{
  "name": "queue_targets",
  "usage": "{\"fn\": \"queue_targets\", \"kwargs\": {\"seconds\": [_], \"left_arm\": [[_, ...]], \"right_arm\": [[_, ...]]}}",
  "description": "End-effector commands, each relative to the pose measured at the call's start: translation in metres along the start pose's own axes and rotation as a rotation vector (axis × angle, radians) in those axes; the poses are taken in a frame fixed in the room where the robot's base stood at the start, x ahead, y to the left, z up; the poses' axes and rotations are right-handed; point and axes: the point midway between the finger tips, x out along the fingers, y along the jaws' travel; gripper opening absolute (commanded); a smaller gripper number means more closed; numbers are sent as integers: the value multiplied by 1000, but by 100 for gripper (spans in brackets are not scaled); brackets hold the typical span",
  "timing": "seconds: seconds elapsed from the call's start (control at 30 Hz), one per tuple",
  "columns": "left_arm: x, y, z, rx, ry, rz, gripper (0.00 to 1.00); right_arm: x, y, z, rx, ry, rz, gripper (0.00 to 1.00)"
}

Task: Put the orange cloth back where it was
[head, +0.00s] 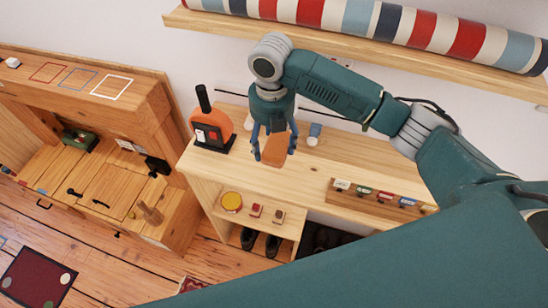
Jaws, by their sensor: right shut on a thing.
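My right gripper (270,155) points down over the light wooden bench (330,160) near the wall. It is shut on the orange cloth (275,148), which shows as a small flat orange piece between the blue fingers. The fingers hide part of the cloth. I cannot tell whether its lower edge touches the bench top. My left gripper is not in view.
An orange and black object (212,132) stands left of the gripper. A small blue-topped item (314,130) is close on its right. A striped roll (400,28) lies on the shelf above. Some bench top between is bare.

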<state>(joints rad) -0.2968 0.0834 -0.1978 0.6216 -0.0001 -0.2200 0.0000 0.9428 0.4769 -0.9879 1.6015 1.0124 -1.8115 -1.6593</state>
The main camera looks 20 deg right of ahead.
Motion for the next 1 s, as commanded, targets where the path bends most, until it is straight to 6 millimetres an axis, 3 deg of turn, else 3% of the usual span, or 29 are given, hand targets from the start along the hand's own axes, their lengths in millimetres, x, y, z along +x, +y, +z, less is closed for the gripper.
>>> {"fn": "queue_targets", "kwargs": {"seconds": [0.13,0.5,0.97,1.0], "left_arm": [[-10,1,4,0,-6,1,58],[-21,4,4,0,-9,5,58],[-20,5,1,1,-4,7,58],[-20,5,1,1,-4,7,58]], "right_arm": [[27,-1,-1,1,2,-2,39],[71,0,-1,3,1,-1,39],[83,0,0,2,-1,0,39],[82,0,0,2,-1,1,75]]}}
